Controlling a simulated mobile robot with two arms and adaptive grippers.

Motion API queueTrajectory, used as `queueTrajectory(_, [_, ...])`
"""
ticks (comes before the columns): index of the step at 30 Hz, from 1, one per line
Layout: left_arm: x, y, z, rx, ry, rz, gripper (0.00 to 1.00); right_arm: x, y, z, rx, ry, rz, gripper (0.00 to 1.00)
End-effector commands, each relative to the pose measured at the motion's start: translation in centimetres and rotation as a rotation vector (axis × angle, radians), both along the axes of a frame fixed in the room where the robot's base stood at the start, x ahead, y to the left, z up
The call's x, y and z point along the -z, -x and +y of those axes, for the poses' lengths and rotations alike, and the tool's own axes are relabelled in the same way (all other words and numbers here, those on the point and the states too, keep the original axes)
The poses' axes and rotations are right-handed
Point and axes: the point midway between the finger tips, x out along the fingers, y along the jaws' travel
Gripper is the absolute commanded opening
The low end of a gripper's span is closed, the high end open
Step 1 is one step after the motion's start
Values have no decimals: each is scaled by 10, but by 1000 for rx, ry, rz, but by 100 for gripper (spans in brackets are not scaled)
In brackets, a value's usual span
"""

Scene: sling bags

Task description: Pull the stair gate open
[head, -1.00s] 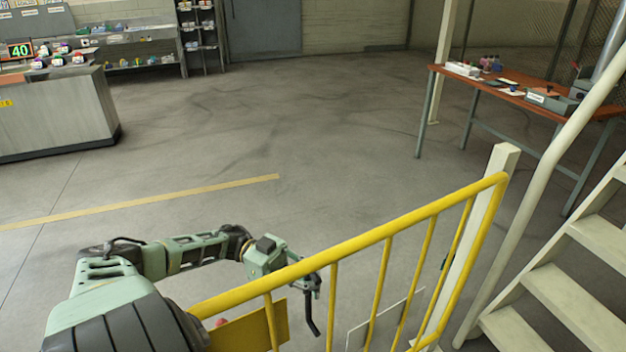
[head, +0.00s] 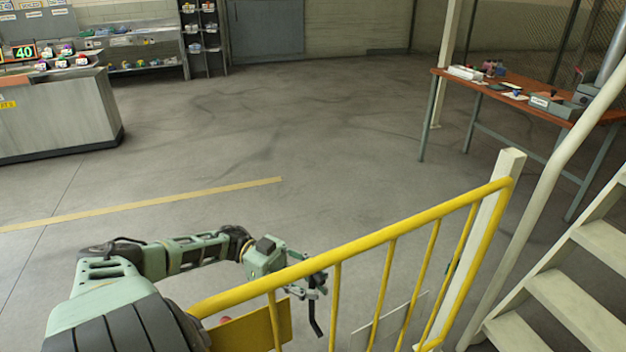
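The yellow stair gate (head: 395,229) runs from the lower middle up to the right, with its far end by a cream post (head: 486,232) at the foot of the stairs. A yellow panel (head: 252,329) hangs on its near part. My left gripper (head: 316,305) is at the gate's top rail, near the bars. The rail partly covers it. One dark finger hangs down beside a bar; I cannot tell whether the fingers close on anything. My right gripper is out of view.
Cream stairs (head: 571,292) with a handrail rise at the right. An orange-topped table (head: 520,92) holding small items stands behind them. A grey counter (head: 55,115) is at the left. The middle floor is clear, with a yellow line (head: 150,203).

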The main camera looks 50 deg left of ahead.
Motion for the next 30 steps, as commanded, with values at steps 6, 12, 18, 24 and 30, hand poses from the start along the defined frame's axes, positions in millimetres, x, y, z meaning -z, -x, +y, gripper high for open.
queueTrajectory(6, [1, 0, 0, -1, -1, 0, 31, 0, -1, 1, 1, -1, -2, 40])
queueTrajectory(12, [1, 4, 18, -4, -3, 1, 31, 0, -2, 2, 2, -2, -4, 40])
queueTrajectory(18, [1, 14, 49, -6, -2, 1, 31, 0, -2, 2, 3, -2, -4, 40])
queueTrajectory(24, [1, 20, 67, -4, -1, -1, 31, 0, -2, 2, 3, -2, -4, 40])
queueTrajectory(30, [1, 23, 73, -2, -1, 1, 31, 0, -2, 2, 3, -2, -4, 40])
